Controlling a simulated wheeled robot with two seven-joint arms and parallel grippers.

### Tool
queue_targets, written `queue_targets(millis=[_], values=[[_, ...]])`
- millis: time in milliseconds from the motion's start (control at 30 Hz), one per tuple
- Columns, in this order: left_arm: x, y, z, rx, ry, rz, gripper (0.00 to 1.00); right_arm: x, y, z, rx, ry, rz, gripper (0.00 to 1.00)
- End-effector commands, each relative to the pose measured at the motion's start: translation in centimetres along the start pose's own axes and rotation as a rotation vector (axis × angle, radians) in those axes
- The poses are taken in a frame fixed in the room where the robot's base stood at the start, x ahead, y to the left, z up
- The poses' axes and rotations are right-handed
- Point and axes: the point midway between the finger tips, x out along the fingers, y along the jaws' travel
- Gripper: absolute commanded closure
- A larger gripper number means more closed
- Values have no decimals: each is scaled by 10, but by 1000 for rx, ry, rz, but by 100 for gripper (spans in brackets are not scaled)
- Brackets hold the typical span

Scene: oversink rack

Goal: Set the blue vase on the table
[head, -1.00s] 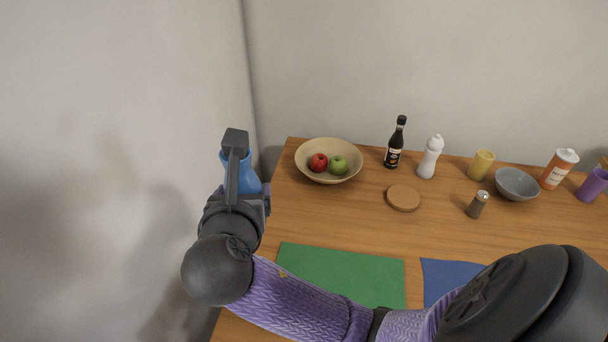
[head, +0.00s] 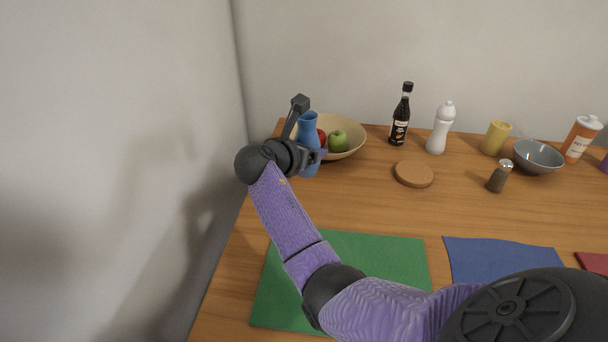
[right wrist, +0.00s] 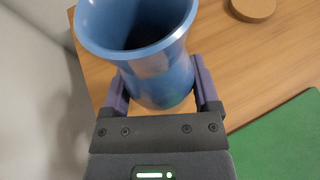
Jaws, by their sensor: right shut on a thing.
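The blue vase (head: 309,127) is upright, or nearly so, over the far left part of the wooden table (head: 365,205), in front of the fruit bowl. My right gripper (head: 310,132) is shut on the vase. In the right wrist view the blue vase (right wrist: 150,62) stands between the two fingers of my right gripper (right wrist: 161,88), its wide mouth toward the camera. I cannot tell whether its base touches the table. My left gripper is not in view.
A beige bowl (head: 353,126) with a red apple (head: 321,138) and a green apple (head: 338,141) is right behind the vase. A dark bottle (head: 400,118), a white bottle (head: 441,130) and a cork trivet (head: 414,174) are further right. A green mat (head: 385,255) lies in front.

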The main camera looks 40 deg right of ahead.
Motion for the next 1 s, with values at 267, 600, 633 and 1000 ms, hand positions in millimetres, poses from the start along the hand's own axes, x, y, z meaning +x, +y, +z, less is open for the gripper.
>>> queue_targets(millis=[267,600,633,1000], values=[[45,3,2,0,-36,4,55,27,0,-66,-7,2,-2,93],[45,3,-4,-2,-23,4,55,28,0,-68,-3,0,1,93],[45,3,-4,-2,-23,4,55,28,0,-69,-3,0,1,93],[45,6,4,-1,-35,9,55,28,0,-69,-2,1,1,0]])
